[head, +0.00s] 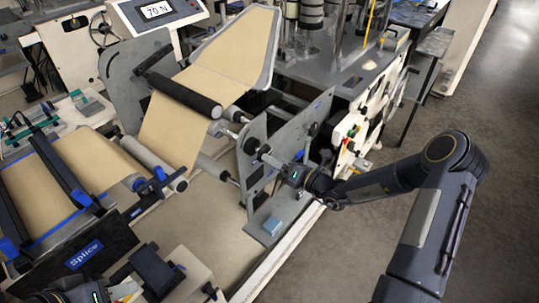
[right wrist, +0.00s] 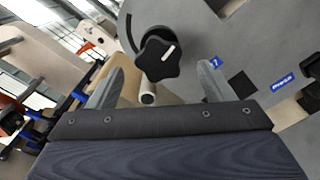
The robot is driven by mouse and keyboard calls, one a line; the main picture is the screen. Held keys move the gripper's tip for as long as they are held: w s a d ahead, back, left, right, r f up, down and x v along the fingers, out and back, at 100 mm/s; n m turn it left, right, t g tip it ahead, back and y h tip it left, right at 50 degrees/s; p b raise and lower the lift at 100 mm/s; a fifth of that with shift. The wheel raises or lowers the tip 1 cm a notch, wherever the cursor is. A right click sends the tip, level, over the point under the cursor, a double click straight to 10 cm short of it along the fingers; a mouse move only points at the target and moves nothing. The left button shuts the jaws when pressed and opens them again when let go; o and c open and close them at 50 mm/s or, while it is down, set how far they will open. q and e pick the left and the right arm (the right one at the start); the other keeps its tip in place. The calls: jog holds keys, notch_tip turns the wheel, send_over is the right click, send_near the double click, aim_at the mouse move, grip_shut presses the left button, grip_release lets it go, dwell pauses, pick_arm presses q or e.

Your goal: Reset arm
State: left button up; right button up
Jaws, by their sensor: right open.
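In the right wrist view, a black lobed knob (right wrist: 158,55) with a white line sits on the grey side plate (right wrist: 225,35). My right gripper (right wrist: 160,88) is open, with its two grey fingers spread below and to either side of the knob; I see no contact. A pale round rod end (right wrist: 148,94) shows between the fingers. In the head view, my right gripper (head: 268,158) is by the upright grey side plate (head: 284,135) of the unwind stand. Part of my left gripper (head: 122,291) shows at the bottom left edge; its jaws are unclear.
Brown kraft web (head: 180,125) runs over a black roller (head: 184,95) to the splice table (head: 88,160), which has blue-edged bars. A display (head: 157,10) reads 70 N. Open floor (head: 450,115) lies right.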

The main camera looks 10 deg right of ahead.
jog(key=shift+v, duration=0.95)
jog(key=s+a+r+n+g+y+b, duration=0.1)
jog(key=s+a+r+n+g, duration=0.25)
jog(key=s+r+n, duration=0.5)
jog(key=s+a+r+n+g+y+b, duration=0.1)
jog(key=s+a+r+n+g, duration=0.35)
jog(key=n, duration=0.65)
jog(key=s+d+f+n+h, duration=0.1)
jog(key=s+d+n+h, duration=0.2)
jog(key=s+n, duration=0.2)
jog(key=s+d+f+n+h+b, duration=0.1)
jog(key=s+d+n+h, duration=0.2)
jog(key=s+n, duration=0.2)
jog(key=s+d+f+n+h, duration=0.2)
jog(key=s+n, duration=0.4)
jog(key=s, duration=0.4)
jog(key=shift+s+d+h, duration=0.35)
jog(key=shift+d+h, duration=0.25)
jog(key=shift+d, duration=0.35)
jog(key=shift+g, duration=0.3)
